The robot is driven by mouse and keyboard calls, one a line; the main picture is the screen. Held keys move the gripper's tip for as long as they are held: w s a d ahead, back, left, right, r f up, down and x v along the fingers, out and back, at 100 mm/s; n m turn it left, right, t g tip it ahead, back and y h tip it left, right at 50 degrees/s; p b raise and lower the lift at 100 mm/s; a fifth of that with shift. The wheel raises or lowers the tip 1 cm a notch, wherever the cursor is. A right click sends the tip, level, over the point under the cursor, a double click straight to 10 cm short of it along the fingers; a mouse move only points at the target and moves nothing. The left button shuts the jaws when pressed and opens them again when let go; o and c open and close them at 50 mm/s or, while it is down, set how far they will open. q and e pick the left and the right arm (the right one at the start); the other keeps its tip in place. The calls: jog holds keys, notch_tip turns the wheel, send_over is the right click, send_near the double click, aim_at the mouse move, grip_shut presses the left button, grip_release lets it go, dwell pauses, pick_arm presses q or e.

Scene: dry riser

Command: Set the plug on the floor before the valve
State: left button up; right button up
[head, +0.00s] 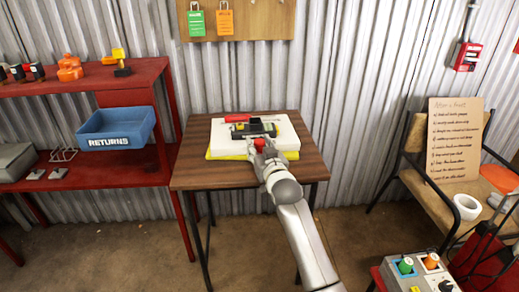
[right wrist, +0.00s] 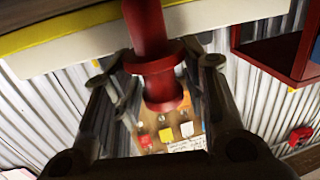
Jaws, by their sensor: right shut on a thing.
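My right gripper (head: 263,153) is over the front of the small wooden table and is shut on a red part (head: 259,144), which looks like the plug. In the right wrist view the red part (right wrist: 162,85) is a cylinder with a wide flange, between the two fingers. In the head view the gripper hides much of it. I cannot tell whether it touches the things behind it. The brown floor (head: 110,250) shows below the table. I cannot make out the valve for certain. My left gripper is not in view.
The wooden table (head: 200,170) bears a white slab (head: 285,137) over a yellow sheet, with a dark item and a red item on top. A red shelf (head: 100,170) with a blue RETURNS bin (head: 118,127) stands left. A chair (head: 445,195) and a control box (head: 415,275) stand right.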

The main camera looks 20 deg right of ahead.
jog(key=shift+f, duration=0.15)
jog(key=o, duration=0.8)
